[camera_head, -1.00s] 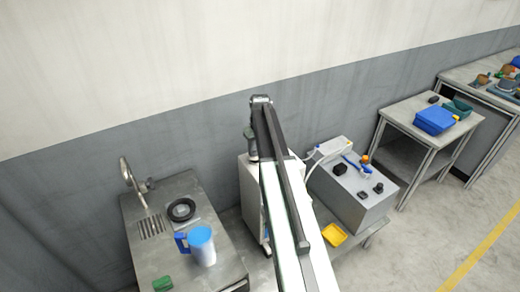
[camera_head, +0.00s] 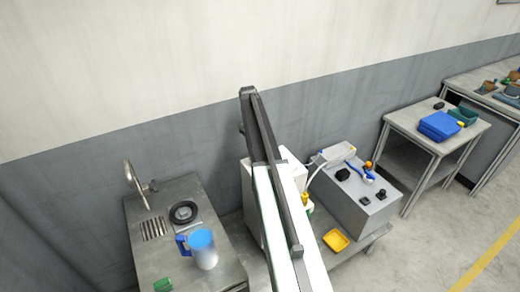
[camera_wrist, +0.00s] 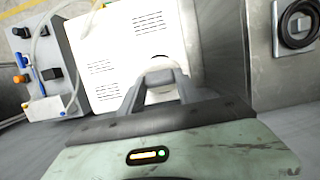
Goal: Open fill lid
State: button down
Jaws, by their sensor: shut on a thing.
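A white cabinet (camera_wrist: 110,55) with vent slots fills the middle of the wrist view. In the head view the same cabinet (camera_head: 290,170) stands against the wall, partly covered by my arm. A pale round fill lid (camera_wrist: 163,63) is on its surface, with a dark curved line just beyond it. My gripper (camera_wrist: 160,76) has its fingers on either side of the lid and is shut on it. The fingers hide part of the lid, so I cannot tell whether it is raised. My arm hides the lid and fingertips in the head view.
A steel sink counter (camera_head: 225,275) on the left holds a blue-handled jug (camera_head: 203,250) and a black ring (camera_head: 184,212). On the right are a grey box with black knobs (camera_head: 365,205), a yellow tray (camera_head: 335,240) and a table with a blue bin (camera_head: 438,126).

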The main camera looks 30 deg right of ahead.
dwell(0.4)
jog(key=c, duration=0.8)
grip_release()
jog(key=shift+c, duration=0.2)
jog(key=p+v, duration=0.7)
jog(key=shift+w+r, duration=0.2)
jog(key=shift+r, duration=0.15)
